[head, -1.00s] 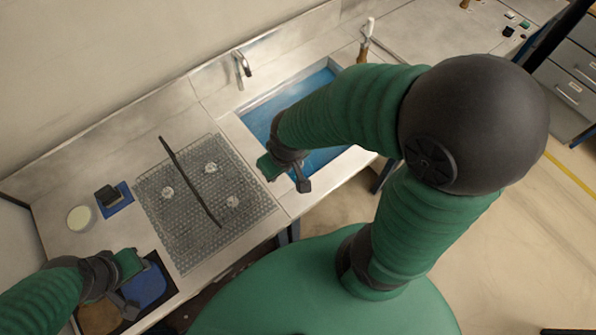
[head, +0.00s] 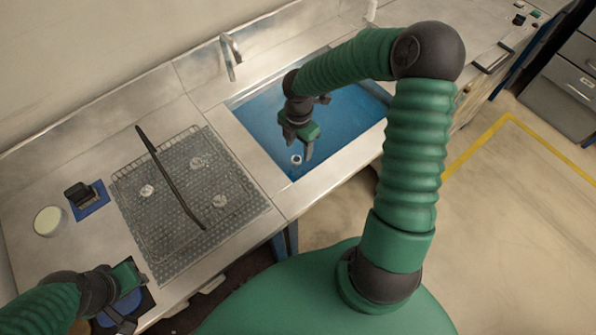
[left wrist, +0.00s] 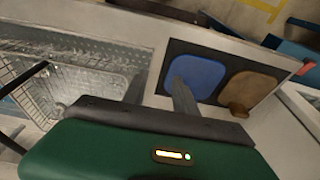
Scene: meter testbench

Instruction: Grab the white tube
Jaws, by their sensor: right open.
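A small white ring-shaped end, which looks like the white tube (head: 296,160), shows in the head view over the blue sink floor. The rest of it is too small to make out. My right gripper (head: 299,146) is open and points down over the sink, with its fingers right beside the white piece. I cannot tell whether they touch it. My left gripper (head: 126,297) is open and empty at the lower left, near the black tray with the blue pad. In the left wrist view its two dark fingers (left wrist: 158,92) stand apart.
The blue sink (head: 352,120) has a metal faucet (head: 231,55) behind it. To its left, a wire rack (head: 240,205) carries a dark bar (head: 170,180). A black block (head: 80,194) and a pale round dish (head: 49,221) stand farther left. A blue pad (left wrist: 197,76) and a brown pad (left wrist: 248,92) lie in the tray.

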